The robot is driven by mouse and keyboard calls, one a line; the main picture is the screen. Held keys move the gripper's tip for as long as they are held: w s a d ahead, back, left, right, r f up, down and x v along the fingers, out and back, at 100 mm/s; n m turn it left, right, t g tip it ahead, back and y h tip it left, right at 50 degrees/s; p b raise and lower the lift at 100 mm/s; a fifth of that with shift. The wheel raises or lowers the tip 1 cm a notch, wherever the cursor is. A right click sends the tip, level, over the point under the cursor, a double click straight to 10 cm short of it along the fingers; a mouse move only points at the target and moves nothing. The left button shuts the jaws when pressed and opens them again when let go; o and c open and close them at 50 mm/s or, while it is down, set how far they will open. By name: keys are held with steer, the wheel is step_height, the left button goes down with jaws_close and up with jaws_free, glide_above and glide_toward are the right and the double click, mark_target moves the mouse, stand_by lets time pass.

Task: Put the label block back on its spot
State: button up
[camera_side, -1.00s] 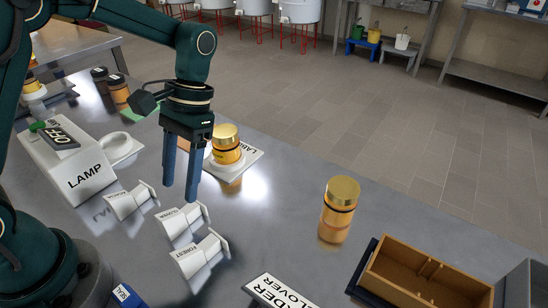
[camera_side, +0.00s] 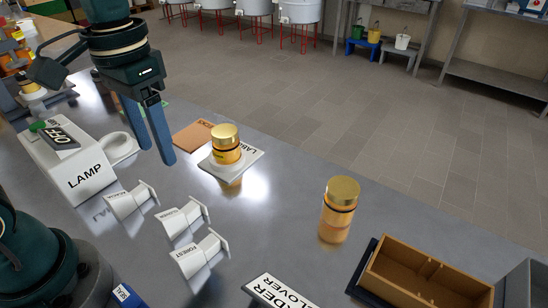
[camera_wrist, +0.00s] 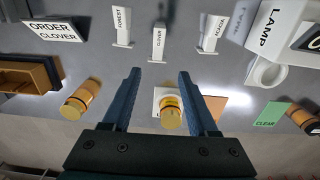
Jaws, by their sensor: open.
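Three white label blocks rest on the grey bench in the side view: one lettered something like ACACIA (camera_side: 124,202), a middle one (camera_side: 182,218) whose word is hard to read, and FOREST (camera_side: 199,256). They also show in a row at the top of the wrist view, with FOREST (camera_wrist: 121,25) at the left. I cannot tell which is the task's block, or where its spot is marked. My gripper (camera_side: 156,155) is open and empty above the bench, behind the blocks. In the wrist view its fingers (camera_wrist: 159,74) are spread apart with nothing between them.
A jar (camera_side: 226,143) stands on a white pad (camera_side: 250,156), near my gripper; a brown mat (camera_side: 192,137) lies behind. Another jar (camera_side: 339,209) stands alone. The LAMP box (camera_side: 85,178) is left, the wooden tray (camera_side: 420,280) right, the order card (camera_side: 275,292) in front.

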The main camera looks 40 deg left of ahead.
steer(key=shift+s+a+f+t, duration=0.15)
steer(key=shift+s+t, duration=1.15)
steer(key=shift+t, duration=0.05)
steer(key=shift+s+a+f+t, duration=0.1)
steer(key=shift+s+f+t, duration=0.05)
steer(key=shift+s+t, duration=1.15)
